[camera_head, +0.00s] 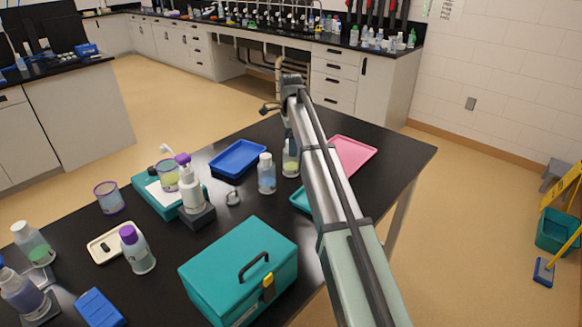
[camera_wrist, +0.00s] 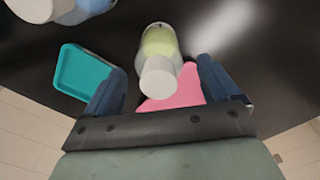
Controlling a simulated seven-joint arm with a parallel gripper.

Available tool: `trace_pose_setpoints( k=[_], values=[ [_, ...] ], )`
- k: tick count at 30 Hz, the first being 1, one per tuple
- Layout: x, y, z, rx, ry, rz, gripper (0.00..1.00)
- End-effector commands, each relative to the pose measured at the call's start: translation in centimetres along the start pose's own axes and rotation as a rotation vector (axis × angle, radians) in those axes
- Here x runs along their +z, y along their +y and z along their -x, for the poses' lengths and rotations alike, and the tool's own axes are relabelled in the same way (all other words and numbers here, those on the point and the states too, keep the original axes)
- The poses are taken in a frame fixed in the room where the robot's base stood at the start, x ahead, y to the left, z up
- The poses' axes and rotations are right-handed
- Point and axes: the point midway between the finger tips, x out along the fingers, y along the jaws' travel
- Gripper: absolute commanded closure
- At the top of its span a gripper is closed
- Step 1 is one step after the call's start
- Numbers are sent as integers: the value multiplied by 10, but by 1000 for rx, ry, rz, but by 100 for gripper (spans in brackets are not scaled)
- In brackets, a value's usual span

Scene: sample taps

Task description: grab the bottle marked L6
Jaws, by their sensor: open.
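No mark L6 is legible on any bottle in either view. A clear bottle with yellow-green liquid and a white cap (camera_wrist: 160,42) stands ahead of my gripper (camera_wrist: 161,66) in the wrist view. My fingers are open, one on each side of its cap, with gaps showing. In the head view this bottle (camera_head: 290,160) stands on the black table, partly hidden by my arm. A bottle with pale blue liquid and a white cap (camera_head: 266,176) stands just to its left. My fingers are hidden or unclear in the head view.
A pink tray (camera_head: 356,152), a teal tray (camera_head: 300,201) and a blue tray (camera_head: 237,158) lie nearby. A teal toolbox (camera_head: 225,262) stands in front. The table's right end is clear.

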Motion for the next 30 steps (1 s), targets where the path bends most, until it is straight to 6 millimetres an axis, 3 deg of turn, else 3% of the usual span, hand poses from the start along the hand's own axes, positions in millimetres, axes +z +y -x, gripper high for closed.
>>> trace_pose_setpoints(
  k=[12,20,30],
  values=[
    [-1,2,-46,0,0,0,11],
    [-1,2,-50,-1,0,0,11],
    [-1,2,-50,-1,0,0,42]
  ],
)
